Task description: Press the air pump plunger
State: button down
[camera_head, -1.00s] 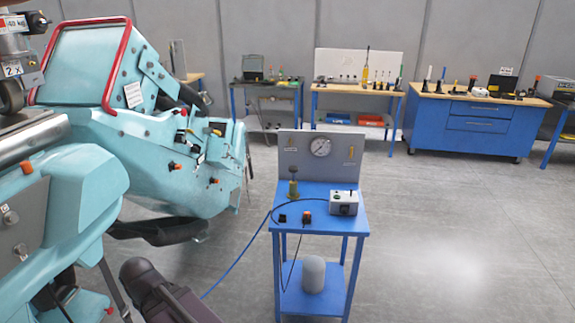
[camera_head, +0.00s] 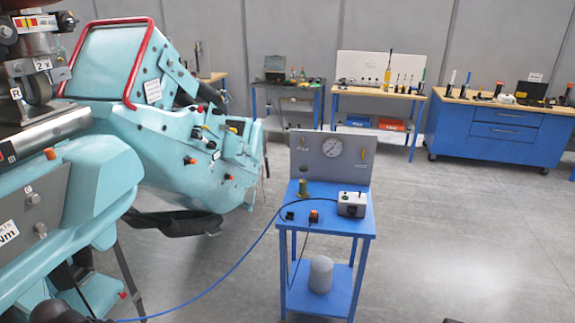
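The pump's plunger looks low, with only a short top showing above the body; details are too small to tell. My gripper is not clearly in view, and nothing touches the pump.
A white-grey box (camera_head: 352,204) and an orange-black switch (camera_head: 314,217) share the stand top. A grey cylinder (camera_head: 320,274) is on the lower shelf. A blue hose (camera_head: 235,268) crosses the floor. The floor at right is clear.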

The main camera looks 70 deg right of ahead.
aim_at(303, 168)
jog(key=u, duration=0.25)
jog(key=k, duration=1.3)
jog(key=z, duration=1.5)
jog(key=i, duration=0.65)
jog(key=u, duration=0.25)
